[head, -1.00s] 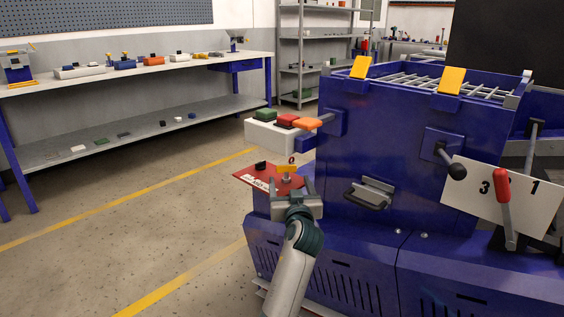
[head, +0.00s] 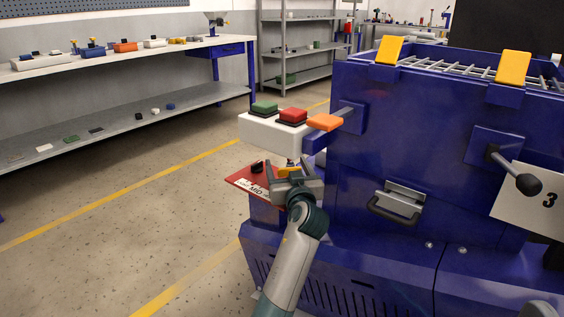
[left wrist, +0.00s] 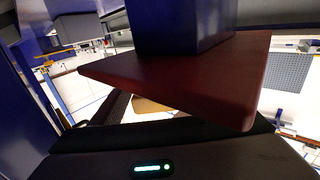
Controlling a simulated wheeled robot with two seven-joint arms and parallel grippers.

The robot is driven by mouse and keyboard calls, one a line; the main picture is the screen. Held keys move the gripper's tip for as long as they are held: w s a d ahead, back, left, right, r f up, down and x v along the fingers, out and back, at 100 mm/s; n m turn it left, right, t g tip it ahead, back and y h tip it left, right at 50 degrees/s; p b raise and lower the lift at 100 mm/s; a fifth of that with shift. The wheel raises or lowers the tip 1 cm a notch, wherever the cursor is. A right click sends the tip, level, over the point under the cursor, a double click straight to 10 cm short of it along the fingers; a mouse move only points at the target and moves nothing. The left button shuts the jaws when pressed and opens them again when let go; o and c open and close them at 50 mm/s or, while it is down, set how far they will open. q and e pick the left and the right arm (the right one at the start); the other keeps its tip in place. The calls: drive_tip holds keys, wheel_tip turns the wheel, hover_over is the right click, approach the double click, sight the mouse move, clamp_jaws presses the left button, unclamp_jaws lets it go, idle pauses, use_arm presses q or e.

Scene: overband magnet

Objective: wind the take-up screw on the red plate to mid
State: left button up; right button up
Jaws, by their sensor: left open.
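The red plate (head: 240,180) sticks out from the left side of the blue machine, with a white label reading MID and a black knob (head: 257,167) on it. A yellow piece (head: 288,173), seemingly the take-up screw's handle, shows just beyond my left gripper (head: 294,179). The gripper is open, close to the plate's right part, and hides much of the screw. In the left wrist view the red plate (left wrist: 190,75) is large and close, with a blue block against it. A tan piece (left wrist: 150,105) shows past its edge; I cannot tell if the fingers touch it.
A white box (head: 275,134) with green and red buttons and an orange paddle (head: 324,122) sit just above the gripper. A black handle (head: 397,207) and a black-knobbed lever (head: 520,180) project from the machine front (head: 430,140). Floor on the left is clear.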

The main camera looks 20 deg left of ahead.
use_arm(q)
drive_tip(key=shift+w+a, duration=0.1)
drive_tip(key=shift+w, duration=0.05)
drive_tip(key=shift+c, duration=0.6)
drive_tip(key=c, duration=0.9)
drive_tip(key=shift+c, duration=0.2)
drive_tip(key=shift+r+p, duration=0.1)
drive_tip(key=shift+p, duration=0.25)
